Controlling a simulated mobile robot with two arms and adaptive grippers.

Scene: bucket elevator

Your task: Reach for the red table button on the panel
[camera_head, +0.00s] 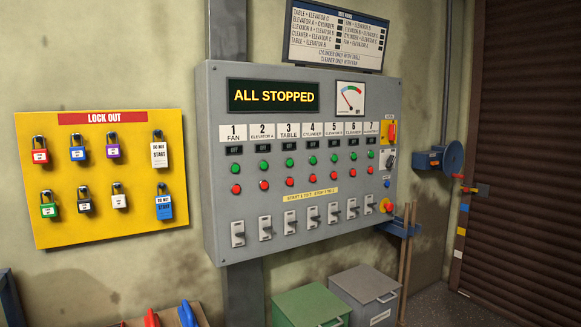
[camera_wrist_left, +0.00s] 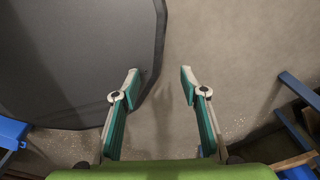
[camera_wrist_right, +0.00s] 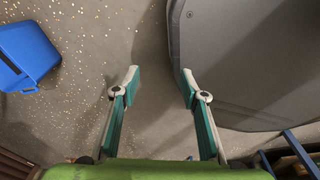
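The grey control panel (camera_head: 330,225) hangs on the wall in the middle of the head view, with its display reading ALL STOPPED. Its third column is labelled TABLE, with a green button above and the red table button (camera_head: 291,184) below. A lever switch (camera_head: 290,227) sits under that button. Neither gripper shows in the head view. In the left wrist view my left gripper (camera_wrist_left: 160,82) is open and empty above the floor. In the right wrist view my right gripper (camera_wrist_right: 158,80) is also open and empty above the floor. The panel shows in neither wrist view.
A yellow lock out board (camera_head: 100,212) with several padlocks hangs left of the panel. A green bin (camera_head: 305,305) and a grey bin (camera_head: 365,287) stand below the panel. A brown shutter (camera_head: 525,160) is at right. A blue container (camera_wrist_right: 25,55) shows in the right wrist view.

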